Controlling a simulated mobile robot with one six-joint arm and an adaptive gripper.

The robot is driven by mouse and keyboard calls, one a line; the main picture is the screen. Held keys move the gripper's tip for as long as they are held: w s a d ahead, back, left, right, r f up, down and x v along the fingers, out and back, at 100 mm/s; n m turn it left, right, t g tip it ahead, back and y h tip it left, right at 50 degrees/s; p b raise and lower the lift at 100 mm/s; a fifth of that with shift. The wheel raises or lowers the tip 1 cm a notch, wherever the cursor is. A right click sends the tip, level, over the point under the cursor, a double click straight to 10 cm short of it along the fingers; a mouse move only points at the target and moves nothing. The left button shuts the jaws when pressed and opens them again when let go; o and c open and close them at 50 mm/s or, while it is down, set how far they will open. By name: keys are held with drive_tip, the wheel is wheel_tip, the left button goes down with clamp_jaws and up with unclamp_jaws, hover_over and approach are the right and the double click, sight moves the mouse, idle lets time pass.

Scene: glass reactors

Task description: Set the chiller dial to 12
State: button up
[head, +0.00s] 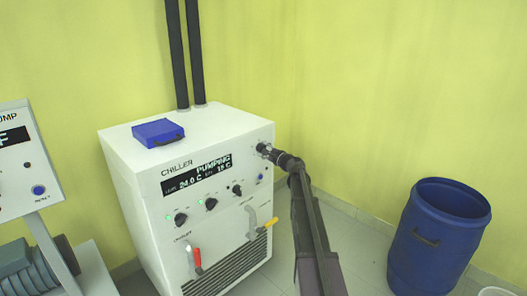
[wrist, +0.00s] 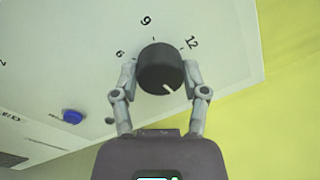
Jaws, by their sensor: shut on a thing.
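The chiller (head: 138,172) is a white cabinet. Its lit display (head: 197,176) reads "PUMPING" with temperature figures, one of them 24.0 C. The chiller dial (wrist: 160,67) is a round black knob with a white pointer line. The numbers 6, 9 and 12 show around its upper side in the wrist view. The pointer is at the dial's lower edge, slightly right, away from 12. My gripper (wrist: 160,78) has one finger on each side of the dial and is shut on it. In the head view my gripper (head: 268,152) is at the panel's upper right corner, covering most of the dial.
A blue case (head: 158,132) lies on top of the chiller. Small black knobs, a red-handled valve (head: 197,257) and a yellow-handled valve (head: 267,225) are on its front. A blue drum (head: 437,235) stands at the right. Pump equipment (head: 30,172) is at the left.

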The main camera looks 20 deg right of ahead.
drive_tip(key=n, duration=0.4)
drive_tip(key=shift+w+n, duration=0.15)
drive_tip(key=shift+n, duration=0.25)
drive_tip(key=n, duration=0.4)
drive_tip(key=shift+n+y, duration=0.4)
drive_tip(key=n, duration=0.4)
drive_tip(key=shift+n, duration=2.2)
drive_tip(key=o, duration=1.1)
drive_tip(key=shift+o, duration=0.2)
drive_tip(key=shift+m, duration=0.3)
